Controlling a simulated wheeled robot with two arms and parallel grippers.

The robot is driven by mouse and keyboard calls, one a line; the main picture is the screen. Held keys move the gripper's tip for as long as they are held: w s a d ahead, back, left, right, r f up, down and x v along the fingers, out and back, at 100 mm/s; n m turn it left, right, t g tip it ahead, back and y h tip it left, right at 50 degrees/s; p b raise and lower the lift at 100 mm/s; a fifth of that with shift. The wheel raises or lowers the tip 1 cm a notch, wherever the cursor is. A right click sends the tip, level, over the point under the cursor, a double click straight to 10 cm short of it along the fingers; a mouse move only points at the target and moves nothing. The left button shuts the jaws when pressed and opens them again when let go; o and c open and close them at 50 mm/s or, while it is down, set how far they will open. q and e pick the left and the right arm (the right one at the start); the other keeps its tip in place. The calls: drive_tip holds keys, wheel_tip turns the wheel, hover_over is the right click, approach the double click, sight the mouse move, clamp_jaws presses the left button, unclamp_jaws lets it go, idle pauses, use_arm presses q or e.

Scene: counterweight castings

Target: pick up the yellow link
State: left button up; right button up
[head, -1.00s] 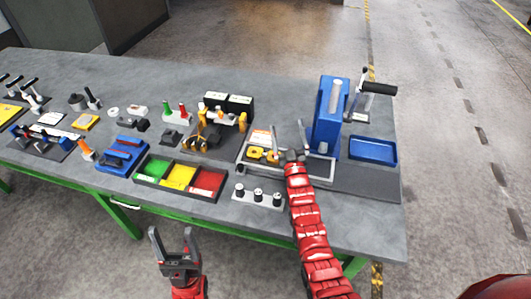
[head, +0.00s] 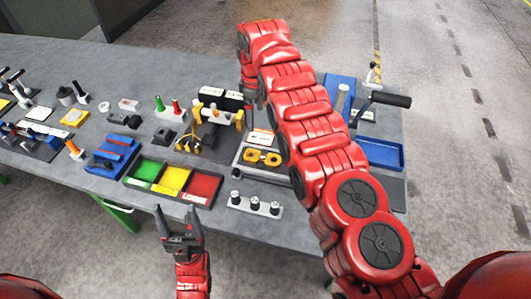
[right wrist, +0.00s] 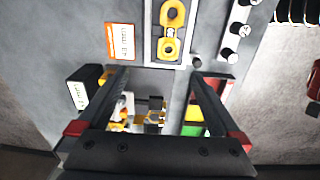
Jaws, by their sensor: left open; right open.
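The yellow link (head: 262,157), a flat piece with two holes, lies in a light-rimmed tray (head: 241,158) on the bench. It also shows in the right wrist view (right wrist: 171,30), at the top centre, beyond my fingertips and apart from them. My right gripper (right wrist: 160,76) is open and empty. In the head view my right arm reaches up over the bench and its wrist bends down behind the tray; the fingers are hard to make out there. My left gripper (head: 177,210) is open and empty in front of the bench's near edge.
A three-part bin (head: 172,179) in green, yellow and red lies left of the tray. A block with several knobs (head: 255,204) stands in front. A yellow-posted fixture (head: 211,120) and black boxes (head: 221,98) stand behind. A blue press and blue tray (head: 381,153) are at right.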

drive_tip(key=s, duration=0.1)
drive_tip(key=b, duration=1.3)
hover_over(256, 155)
drive_tip(key=f, duration=1.1)
drive_tip(key=shift+d+f, duration=0.25)
drive_tip(key=shift+f, duration=0.5)
drive_tip(key=shift+s+a+f+p, duration=0.1)
drive_tip(key=shift+a+f+p, duration=0.15)
drive_tip(key=shift+p, duration=0.35)
wheel_tip(256, 155, down, 4)
drive_tip(key=shift+r+p, duration=0.2)
drive_tip(key=shift+p, duration=0.4)
clamp_jaws()
